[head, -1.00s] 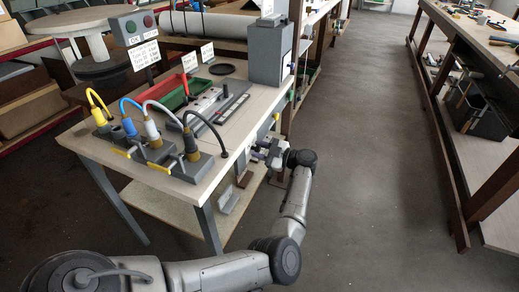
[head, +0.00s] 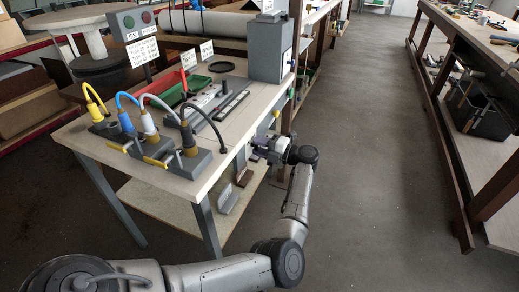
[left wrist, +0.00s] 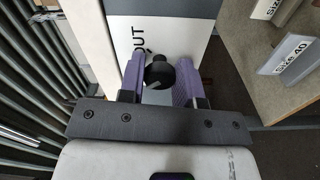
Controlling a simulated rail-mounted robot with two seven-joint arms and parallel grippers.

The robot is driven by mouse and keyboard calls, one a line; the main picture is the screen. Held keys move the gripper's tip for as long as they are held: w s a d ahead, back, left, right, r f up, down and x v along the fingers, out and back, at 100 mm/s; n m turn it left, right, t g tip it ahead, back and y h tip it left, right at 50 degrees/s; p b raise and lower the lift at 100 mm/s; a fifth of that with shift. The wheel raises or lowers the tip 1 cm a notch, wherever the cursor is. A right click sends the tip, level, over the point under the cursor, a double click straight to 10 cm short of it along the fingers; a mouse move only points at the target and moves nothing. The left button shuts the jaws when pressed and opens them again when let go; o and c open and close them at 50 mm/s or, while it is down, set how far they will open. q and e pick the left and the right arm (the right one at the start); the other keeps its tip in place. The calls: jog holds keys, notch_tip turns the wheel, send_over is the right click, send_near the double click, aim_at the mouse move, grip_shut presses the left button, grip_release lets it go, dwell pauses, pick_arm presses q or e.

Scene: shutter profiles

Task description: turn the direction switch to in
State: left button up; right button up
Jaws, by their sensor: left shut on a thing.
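The direction switch shows in the left wrist view as a round black knob (left wrist: 158,71) on a white plate (left wrist: 190,38). The plate carries the word OUT beside the knob, turned sideways. My left gripper (left wrist: 159,80) has its purple fingers on both sides of the knob and is shut on it. In the head view my left gripper (head: 262,147) is at the right edge of the workbench, below its top. The switch is hidden behind it there, and which way the switch points cannot be told. My right gripper is not in view.
The workbench (head: 80,138) carries plugs with coloured cables, a green tray (head: 196,89), and a grey box (head: 268,48). A control box (head: 133,24) stands at its back left. A long shelf bench (head: 452,140) stands at the right. The floor between (head: 365,150) is clear.

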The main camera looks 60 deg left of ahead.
pick_arm(q)
jog(key=shift+n+b, duration=0.3)
jog(key=shift+n, duration=0.7)
jog(key=o, duration=0.9)
jog(key=p+v, duration=0.3)
jog(key=v, duration=1)
jog(key=shift+w+d, duration=0.2)
jog(key=shift+d, duration=0.2)
